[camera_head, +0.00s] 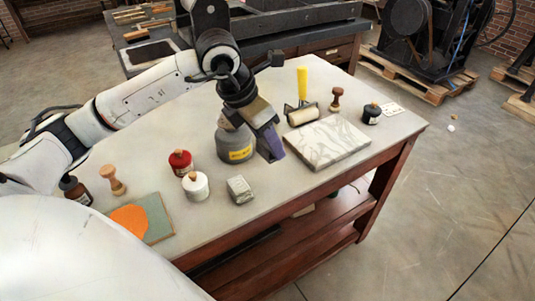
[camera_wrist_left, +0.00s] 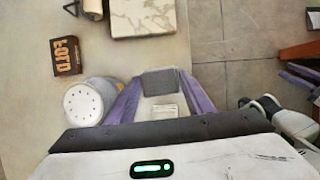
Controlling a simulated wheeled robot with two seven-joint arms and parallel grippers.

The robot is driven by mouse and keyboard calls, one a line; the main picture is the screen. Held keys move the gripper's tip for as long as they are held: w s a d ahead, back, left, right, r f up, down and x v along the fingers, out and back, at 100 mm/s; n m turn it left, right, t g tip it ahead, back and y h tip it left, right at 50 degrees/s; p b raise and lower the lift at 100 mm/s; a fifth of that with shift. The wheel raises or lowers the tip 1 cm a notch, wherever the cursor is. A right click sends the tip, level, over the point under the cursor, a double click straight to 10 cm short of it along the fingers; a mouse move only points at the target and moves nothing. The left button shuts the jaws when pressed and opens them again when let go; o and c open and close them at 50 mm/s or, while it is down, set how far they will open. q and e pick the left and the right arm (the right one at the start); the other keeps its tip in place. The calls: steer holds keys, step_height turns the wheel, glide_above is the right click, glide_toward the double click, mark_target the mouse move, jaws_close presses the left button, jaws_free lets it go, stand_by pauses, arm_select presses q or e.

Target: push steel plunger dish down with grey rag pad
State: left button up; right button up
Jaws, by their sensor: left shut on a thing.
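The grey rag pad (camera_wrist_left: 160,82) is between the purple fingertips of my left gripper (camera_wrist_left: 160,90), which is shut on it. In the head view my left gripper (camera_head: 268,140) points down beside a grey can with a yellow label (camera_head: 236,148). In the wrist view the round, pale dish with small holes (camera_wrist_left: 84,104) tops this can, left of the fingers. The pad is to the side of the dish, apart from it in the picture; its height relative to the dish is unclear. In the head view my gripper hides the top of the can.
A marble slab (camera_head: 327,141) lies right of the gripper, with a yellow-handled roller (camera_head: 302,108) behind it. A dark lettered box (camera_wrist_left: 64,56) stands near the can. Red (camera_head: 181,163) and white (camera_head: 196,187) jars and a metal block (camera_head: 240,190) stand left and in front.

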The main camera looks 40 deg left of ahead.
arm_select(q)
steer(key=shift+r, duration=0.35)
